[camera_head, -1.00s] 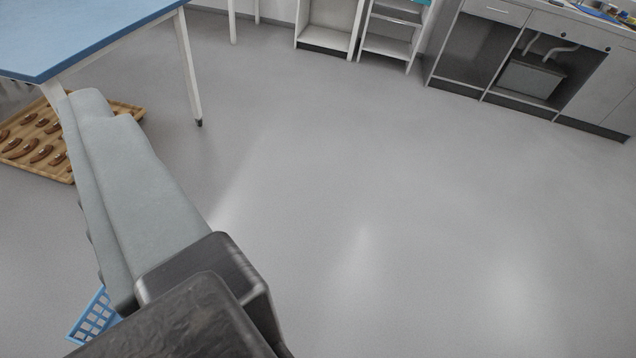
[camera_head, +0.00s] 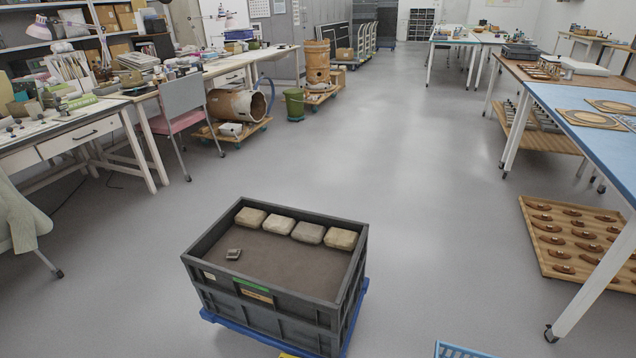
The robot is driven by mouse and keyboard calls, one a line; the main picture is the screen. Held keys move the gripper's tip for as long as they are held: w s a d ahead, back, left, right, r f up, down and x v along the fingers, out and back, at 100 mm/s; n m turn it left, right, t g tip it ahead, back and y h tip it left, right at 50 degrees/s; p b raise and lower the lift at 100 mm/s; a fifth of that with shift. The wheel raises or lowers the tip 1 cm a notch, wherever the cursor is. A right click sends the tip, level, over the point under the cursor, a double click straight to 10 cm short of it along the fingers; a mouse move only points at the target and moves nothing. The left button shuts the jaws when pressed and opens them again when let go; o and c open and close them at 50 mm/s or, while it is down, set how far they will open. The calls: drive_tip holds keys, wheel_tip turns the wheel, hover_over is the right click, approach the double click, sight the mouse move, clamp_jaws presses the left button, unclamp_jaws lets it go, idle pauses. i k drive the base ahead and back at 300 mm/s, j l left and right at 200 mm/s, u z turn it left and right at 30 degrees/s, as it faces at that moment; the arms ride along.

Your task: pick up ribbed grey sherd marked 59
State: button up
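A small grey piece (camera_head: 234,254) lies on the brown bed of an open dark grey crate (camera_head: 335,292), near its left side. It may be the ribbed grey sherd, but ribs and the number 59 cannot be made out at this distance. Nothing is touching it from above. My gripper does not show in the view.
Several pale blocks (camera_head: 308,232) line the crate's back wall. The crate stands on a blue dolly (camera_head: 238,333). A blue basket (camera_head: 455,350) is at the bottom edge. A wooden tray of brown pieces (camera_head: 530,222) lies beneath the blue table (camera_head: 575,98). Floor behind the crate is clear.

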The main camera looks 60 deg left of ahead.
sight(233, 253)
drive_tip(key=l+u, duration=0.1)
drive_tip(key=u, duration=2.1)
